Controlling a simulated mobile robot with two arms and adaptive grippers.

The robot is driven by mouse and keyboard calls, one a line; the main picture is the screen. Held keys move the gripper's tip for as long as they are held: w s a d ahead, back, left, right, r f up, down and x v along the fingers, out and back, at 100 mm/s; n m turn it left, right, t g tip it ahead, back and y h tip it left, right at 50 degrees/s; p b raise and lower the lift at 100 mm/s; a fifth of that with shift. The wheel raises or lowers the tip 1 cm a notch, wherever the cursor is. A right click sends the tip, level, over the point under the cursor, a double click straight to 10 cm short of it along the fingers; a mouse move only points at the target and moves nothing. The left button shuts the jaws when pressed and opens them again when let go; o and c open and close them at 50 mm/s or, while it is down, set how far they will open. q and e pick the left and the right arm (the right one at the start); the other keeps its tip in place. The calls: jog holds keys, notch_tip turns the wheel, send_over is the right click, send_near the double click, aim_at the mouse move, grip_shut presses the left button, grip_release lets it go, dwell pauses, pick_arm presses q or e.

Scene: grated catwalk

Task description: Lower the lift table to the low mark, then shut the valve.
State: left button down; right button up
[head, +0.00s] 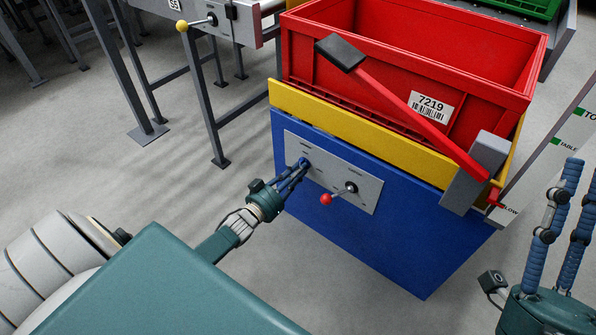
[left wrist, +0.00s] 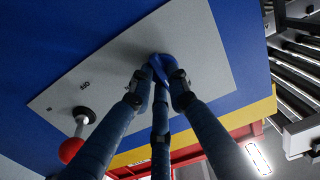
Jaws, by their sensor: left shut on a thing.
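The lift table is a blue box (head: 370,245) with a yellow top rim and a grey control panel (head: 333,190) on its front. My left gripper (head: 303,164) is at the panel's left part, shut on a small blue knob (left wrist: 158,62), which the fingers partly hide. To its right on the panel is a lever with a red ball (head: 326,199), also in the left wrist view (left wrist: 71,150). A scale post (head: 550,150) at the right bears green marks; a red pointer (head: 495,198) is close to the LOW mark. My right gripper (head: 560,205) is open and empty.
A red crate (head: 345,95) labelled 7219 stands on the table. A red bar with a black end (head: 341,53) slants across its front from a grey bracket (head: 477,172). A conveyor with a yellow-knobbed lever (head: 182,26) stands behind left.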

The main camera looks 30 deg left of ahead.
pick_arm(q)
jog(key=c, duration=1.7)
grip_release()
jog(key=shift+o, duration=0.2)
jog(key=shift+s, duration=0.1)
jog(key=s+a, duration=0.1)
jog(key=s, duration=1)
jog(key=shift+s, duration=0.4)
